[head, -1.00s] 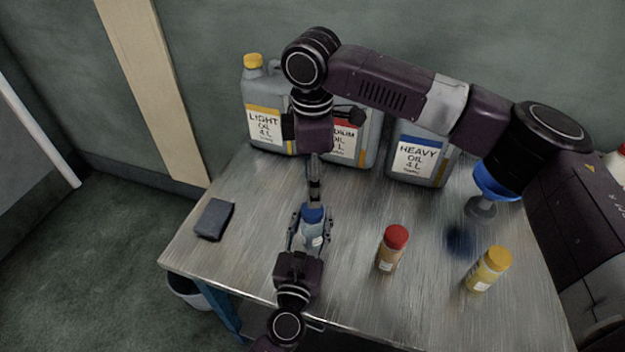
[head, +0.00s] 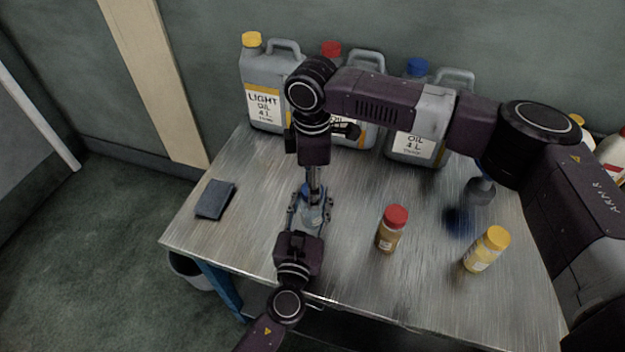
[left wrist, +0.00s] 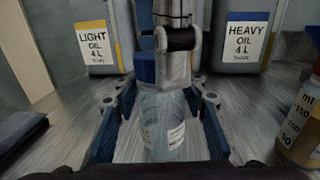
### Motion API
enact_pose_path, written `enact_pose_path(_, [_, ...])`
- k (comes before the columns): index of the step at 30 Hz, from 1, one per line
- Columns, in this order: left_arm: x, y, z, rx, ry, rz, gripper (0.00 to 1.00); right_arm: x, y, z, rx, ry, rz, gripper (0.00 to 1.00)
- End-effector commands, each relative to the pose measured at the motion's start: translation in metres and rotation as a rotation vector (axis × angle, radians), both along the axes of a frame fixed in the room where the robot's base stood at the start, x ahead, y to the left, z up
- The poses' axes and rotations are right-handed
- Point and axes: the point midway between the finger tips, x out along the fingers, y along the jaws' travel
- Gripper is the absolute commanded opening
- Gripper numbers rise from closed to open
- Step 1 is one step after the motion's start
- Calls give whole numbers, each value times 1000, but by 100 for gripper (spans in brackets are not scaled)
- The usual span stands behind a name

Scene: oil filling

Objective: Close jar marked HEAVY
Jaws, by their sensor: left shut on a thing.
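A clear jar (left wrist: 160,125) with a blue lid (left wrist: 145,68) stands upright on the table. In the head view the jar (head: 312,217) is between the fingers of my left gripper (head: 310,212), which is shut around it. My right gripper (head: 313,188) points down from above at the lid. In the left wrist view one of its fingers (left wrist: 178,62) covers the right part of the lid; whether it grips the lid is hidden. The lid sits at the jar's mouth. The jar's label is too small to read.
A red-lidded jar (head: 392,228) and a yellow-lidded jar (head: 487,250) stand to the right. Light (head: 265,90), medium (head: 352,133) and heavy (head: 415,147) oil canisters line the back. A dark cloth (head: 215,199) lies at the left. A grey funnel-like thing (head: 480,192) is at the right.

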Motion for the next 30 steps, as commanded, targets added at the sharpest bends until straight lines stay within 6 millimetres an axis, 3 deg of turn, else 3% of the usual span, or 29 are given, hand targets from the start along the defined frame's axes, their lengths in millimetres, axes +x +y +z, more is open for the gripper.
enact_pose_path(5, [0, 0, 0, 0, 0, 0, 0, 0, 0, 0, 0, 0, 0, 48])
enact_pose_path(17, [0, 0, 0, 0, 0, 0, 0, 0, 0, 0, 0, 0, 0, 4])
enact_pose_path(23, [0, 0, 0, 0, 0, 0, 0, 0, 0, 0, 0, 0, -6, 4])
enact_pose_path(24, [0, 0, 0, 0, 0, 0, 0, 0, 0, 0, 0, 0, -6, 37])
enact_pose_path(30, [0, 0, 0, 0, 0, 0, 0, 0, 0, 0, 0, 0, -6, 54])
